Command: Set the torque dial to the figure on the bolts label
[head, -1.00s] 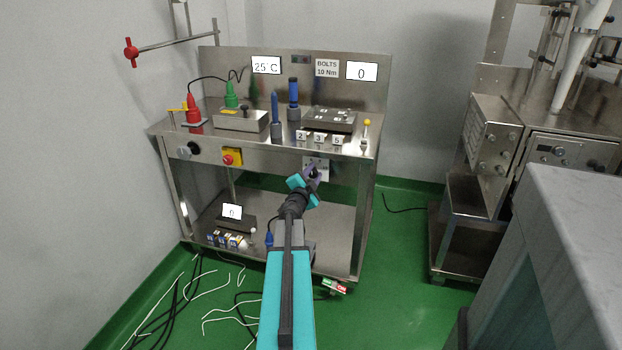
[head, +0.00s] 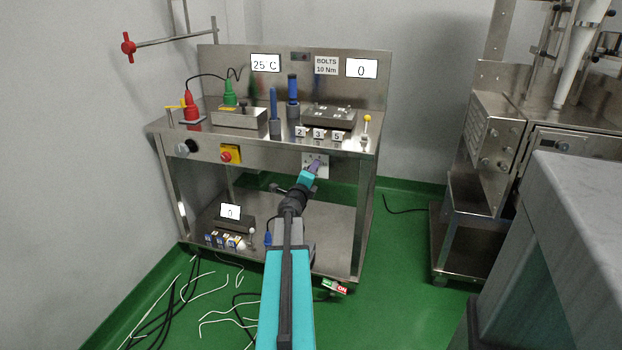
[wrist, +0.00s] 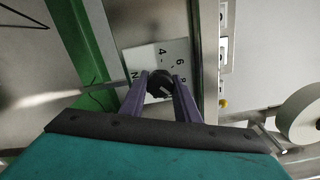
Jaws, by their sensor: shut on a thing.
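The other figures are partly hidden by the fingers or too small to read. A pale mark shows on the knob's face. My gripper (wrist: 163,80) is shut on the knob, one purple finger on each side. In the head view the plate (head: 322,160) is on the cart's front, and my gripper (head: 315,165) covers the knob.
The steel cart top (head: 215,133) holds red and green plugs, blue-handled tools and tiles marked 2, 3 and 5. A yellow-and-red button (head: 230,154) is on the front, left of the dial. A grey block (head: 575,230) stands at the right. Cables lie on the floor.

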